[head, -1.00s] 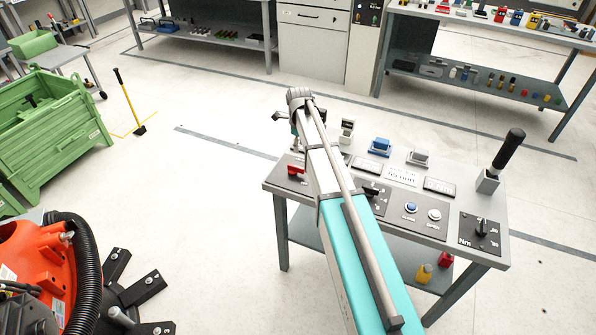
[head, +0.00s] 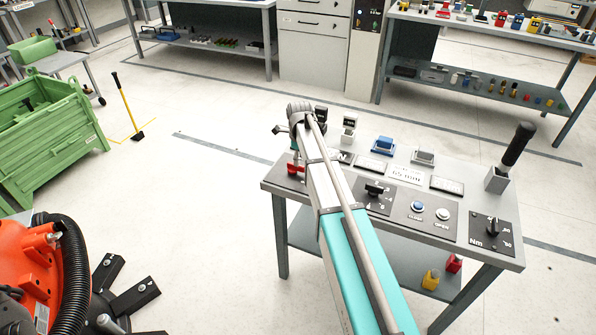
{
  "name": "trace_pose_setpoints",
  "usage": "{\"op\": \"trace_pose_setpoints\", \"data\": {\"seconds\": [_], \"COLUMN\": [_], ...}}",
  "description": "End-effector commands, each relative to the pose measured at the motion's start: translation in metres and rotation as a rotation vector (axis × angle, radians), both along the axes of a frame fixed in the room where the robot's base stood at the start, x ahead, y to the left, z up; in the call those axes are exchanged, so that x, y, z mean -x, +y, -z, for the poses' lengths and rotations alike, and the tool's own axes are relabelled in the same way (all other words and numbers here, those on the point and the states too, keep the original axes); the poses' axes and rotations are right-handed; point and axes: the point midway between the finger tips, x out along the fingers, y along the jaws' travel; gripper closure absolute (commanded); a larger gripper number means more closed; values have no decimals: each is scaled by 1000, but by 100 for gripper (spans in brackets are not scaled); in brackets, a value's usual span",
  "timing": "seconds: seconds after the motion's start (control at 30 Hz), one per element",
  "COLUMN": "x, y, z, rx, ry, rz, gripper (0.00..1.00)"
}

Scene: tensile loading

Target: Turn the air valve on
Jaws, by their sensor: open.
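A red handle (head: 293,169), which looks like the air valve, sits on a dark plate at the left end of the grey control table (head: 276,190). My arm reaches over the table from the front, and its wrist is above the left part. My gripper (head: 294,150) is open, pointing down just above the red handle. It is small and partly hidden by my arm, so I cannot tell whether it touches the handle.
A black rotary knob (head: 374,190), a blue button (head: 417,206) and a white button (head: 443,214) are right of my arm. A black lever (head: 514,150) stands at the table's right end.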

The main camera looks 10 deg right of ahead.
Motion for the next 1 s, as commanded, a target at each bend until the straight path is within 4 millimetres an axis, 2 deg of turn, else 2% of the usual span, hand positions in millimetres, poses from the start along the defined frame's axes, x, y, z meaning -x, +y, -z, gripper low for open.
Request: {"op": "trace_pose_setpoints", "data": {"seconds": [0.1,0.4,0.97,1.0], "x": [0,0,0,0], "y": [0,0,-1,-1], "z": [14,32,37,37], "rx": [0,0,0,0], "ry": [0,0,0,0], "rz": [0,1,1,1], "gripper": [43,43,43,48]}}
